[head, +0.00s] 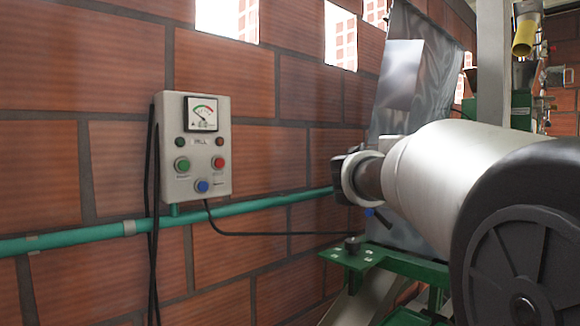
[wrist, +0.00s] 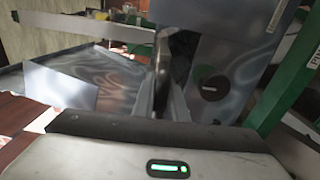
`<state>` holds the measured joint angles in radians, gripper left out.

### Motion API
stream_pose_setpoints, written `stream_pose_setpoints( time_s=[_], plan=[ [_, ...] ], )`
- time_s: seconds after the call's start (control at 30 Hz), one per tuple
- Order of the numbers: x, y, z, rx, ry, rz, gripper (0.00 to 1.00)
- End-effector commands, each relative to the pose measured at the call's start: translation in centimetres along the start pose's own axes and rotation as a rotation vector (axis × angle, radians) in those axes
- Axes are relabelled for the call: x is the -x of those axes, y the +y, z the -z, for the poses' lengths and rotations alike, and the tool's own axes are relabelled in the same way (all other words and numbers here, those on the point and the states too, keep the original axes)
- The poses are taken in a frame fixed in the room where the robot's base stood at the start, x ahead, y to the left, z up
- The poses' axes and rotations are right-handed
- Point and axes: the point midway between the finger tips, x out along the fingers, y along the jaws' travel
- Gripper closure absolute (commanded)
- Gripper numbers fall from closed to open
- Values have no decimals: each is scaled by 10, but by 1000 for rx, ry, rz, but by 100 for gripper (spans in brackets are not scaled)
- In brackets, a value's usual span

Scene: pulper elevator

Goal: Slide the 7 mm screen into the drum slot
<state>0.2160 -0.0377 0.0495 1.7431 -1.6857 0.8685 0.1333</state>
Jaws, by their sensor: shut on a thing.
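A tall thin grey metal sheet, which looks like the screen (head: 402,90), stands upright and slightly tilted behind my wrist in the head view. Its shiny surface also shows in the wrist view (wrist: 120,80), spreading left of the fingers. My gripper (wrist: 170,85) is shut on this sheet, though the exact contact is hard to make out. In the head view my arm hides the fingertips. A grey plate (wrist: 235,65) with a dark round spot stands right of the fingers in the wrist view. No 7 mm mark is readable, and I cannot make out the drum slot.
A grey control box (head: 195,146) with a dial and buttons hangs on the brick wall. A green pipe (head: 265,204) runs along the wall below it. A green machine frame (head: 395,262) lies under my wrist. A green post (wrist: 290,85) stands close at right in the wrist view.

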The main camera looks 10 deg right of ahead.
Motion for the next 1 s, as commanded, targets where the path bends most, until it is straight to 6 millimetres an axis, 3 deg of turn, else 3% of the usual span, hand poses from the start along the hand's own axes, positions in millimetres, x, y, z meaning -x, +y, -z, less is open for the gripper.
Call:
stream_pose_setpoints(
  time_s=[1.0],
  plan=[
    [-25,2,-1,0,-1,-3,100]
  ],
)
